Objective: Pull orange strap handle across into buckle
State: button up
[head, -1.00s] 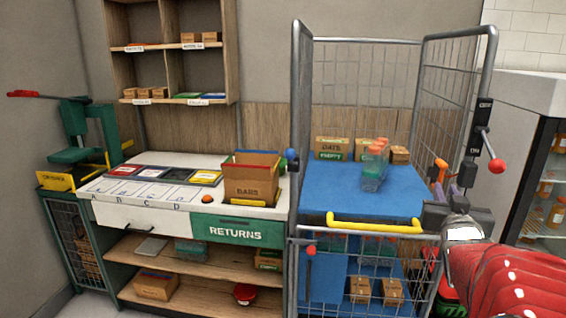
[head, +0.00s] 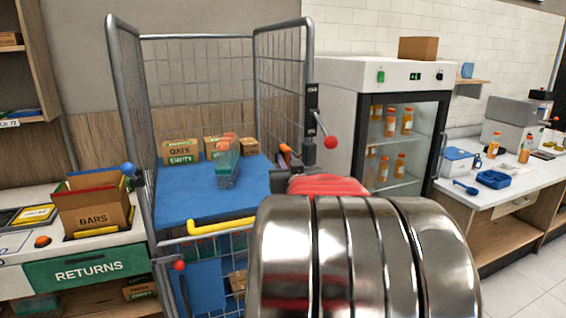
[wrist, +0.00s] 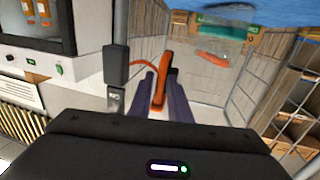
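The orange strap handle (wrist: 161,82) lies between my gripper's two dark purple fingers in the wrist view, and they appear shut on it. An orange strap (wrist: 139,66) runs from the handle left to a black block (wrist: 116,65) on a post. In the head view the handle (head: 285,150) shows small inside the cage's right front post. My gripper (wrist: 161,90) is there mostly hidden behind my own arm. I cannot make out the buckle for certain; a blue ball (head: 128,168) is on the left front post.
A wire roll cage (head: 196,38) has a blue shelf (head: 185,205) with boxes and a clear bottle pack (head: 228,165). A red-knobbed lever (head: 330,142) sticks out from the right post. A yellow bar (head: 210,226) crosses the front. A fridge (head: 335,78) stands close on the right.

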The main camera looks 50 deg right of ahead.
grip_shut()
dwell(0.5)
